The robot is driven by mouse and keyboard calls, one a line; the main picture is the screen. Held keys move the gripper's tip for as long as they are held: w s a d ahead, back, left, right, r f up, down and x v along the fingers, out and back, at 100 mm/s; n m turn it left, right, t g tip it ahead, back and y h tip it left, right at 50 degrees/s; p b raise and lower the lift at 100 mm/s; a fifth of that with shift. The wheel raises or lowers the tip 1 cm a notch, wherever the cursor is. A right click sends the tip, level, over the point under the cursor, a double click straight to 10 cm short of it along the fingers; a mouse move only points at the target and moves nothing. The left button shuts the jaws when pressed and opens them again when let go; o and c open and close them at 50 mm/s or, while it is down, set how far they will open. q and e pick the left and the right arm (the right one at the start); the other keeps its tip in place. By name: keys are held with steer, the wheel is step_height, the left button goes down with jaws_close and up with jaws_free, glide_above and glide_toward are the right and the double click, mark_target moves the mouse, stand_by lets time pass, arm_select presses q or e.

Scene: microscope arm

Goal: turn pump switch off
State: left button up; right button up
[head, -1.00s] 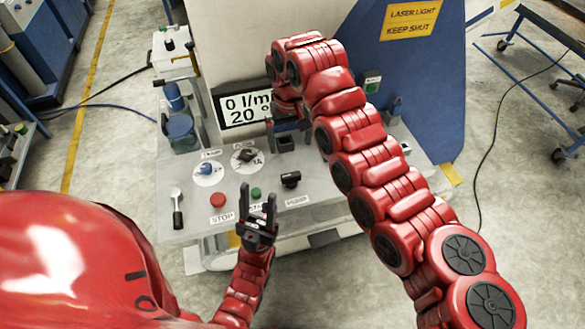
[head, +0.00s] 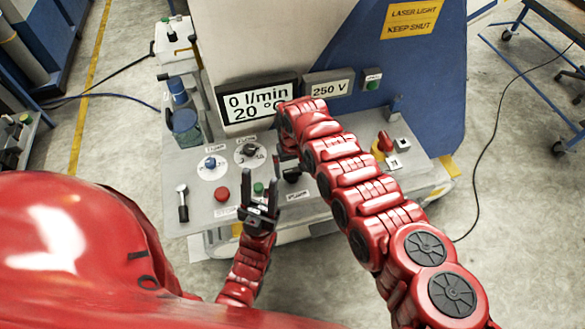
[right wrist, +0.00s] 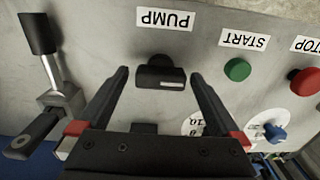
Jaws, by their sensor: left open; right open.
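In the head view the knob (head: 291,175) is partly hidden by my right gripper (head: 286,158). The right gripper's open fingers (right wrist: 160,88) point at the panel, one on each side of the knob, with gaps visible between fingers and knob. Whether they reach its height is hard to tell. My left gripper (head: 260,196) is open and empty near the panel's front edge.
A green START button (right wrist: 237,69), a red STOP button (right wrist: 305,81) and a blue dial (right wrist: 274,132) are beside the switch. A black-handled lever (right wrist: 40,40) stands on its other side. The flow display (head: 255,103) reads 0 l/min; another display (head: 328,89) reads 250 V.

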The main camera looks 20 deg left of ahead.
steer(key=shift+s, duration=0.1)
steer(key=c, duration=1.3)
steer(key=shift+f+n+b, duration=0.2)
steer(key=shift+n+b, duration=0.9)
steer(key=shift+b, duration=0.05)
steer(key=n+b, duration=1.2)
steer(key=b, duration=0.3)
steer(key=shift+f, duration=0.1)
steer(key=shift+n+b, duration=0.9)
steer(key=shift+n, duration=0.3)
steer(key=shift+r+n+b, duration=0.3)
steer(key=shift+n+b, duration=0.2)
steer(key=shift+n, duration=0.2)
steer(key=shift+r, duration=0.1)
steer(key=o, duration=1.3)
